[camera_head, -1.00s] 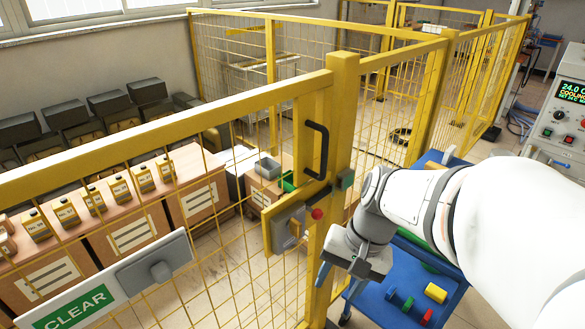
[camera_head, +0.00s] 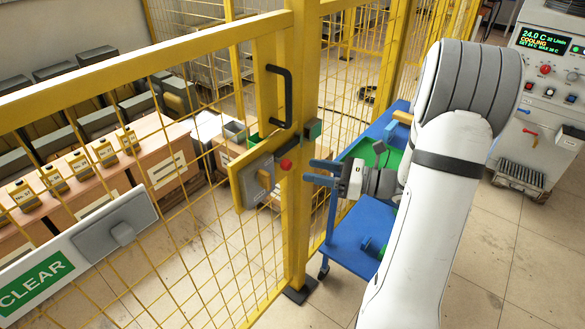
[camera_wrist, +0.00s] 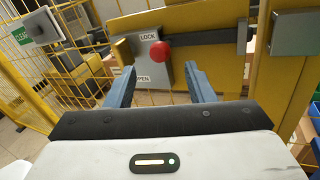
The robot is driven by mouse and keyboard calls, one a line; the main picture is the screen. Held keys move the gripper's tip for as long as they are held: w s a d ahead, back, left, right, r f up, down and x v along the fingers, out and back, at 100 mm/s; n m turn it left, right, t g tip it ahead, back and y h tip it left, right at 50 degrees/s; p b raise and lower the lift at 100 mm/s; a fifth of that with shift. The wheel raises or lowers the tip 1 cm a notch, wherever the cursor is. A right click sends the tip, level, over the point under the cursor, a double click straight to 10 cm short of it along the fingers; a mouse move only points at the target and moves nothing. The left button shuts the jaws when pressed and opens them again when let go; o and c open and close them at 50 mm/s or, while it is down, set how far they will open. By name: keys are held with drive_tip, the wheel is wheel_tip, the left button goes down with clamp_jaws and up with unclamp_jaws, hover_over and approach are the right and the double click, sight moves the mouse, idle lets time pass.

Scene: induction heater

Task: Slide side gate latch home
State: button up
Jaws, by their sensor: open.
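The side gate latch has a grey plate (camera_head: 257,179) on the gate, with a red knob (camera_head: 286,164) at its right. In the wrist view the plate (camera_wrist: 146,66) reads LOCK above and OPEN below, and the red knob (camera_wrist: 160,51) stands at its right edge, nearer LOCK. A dark bar (camera_wrist: 205,36) runs right from the knob toward a grey block (camera_wrist: 292,32) on the post. I cannot tell whether the bar enters that block. My gripper (camera_head: 318,171) is open, its blue fingers pointing at the latch, apart from the knob. The knob shows between the fingertips (camera_wrist: 160,78).
A black handle (camera_head: 280,96) stands above the latch on the yellow gate frame. A CLEAR sign (camera_head: 35,283) hangs on the mesh at left. A blue cart (camera_head: 350,240) stands behind my gripper. The heater cabinet (camera_head: 555,110) is at right. Floor is free at lower right.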

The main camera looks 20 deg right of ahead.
sight(291, 166)
drive_tip(key=x, duration=0.5)
drive_tip(key=shift+a, duration=0.1)
clamp_jaws()
idle(0.4)
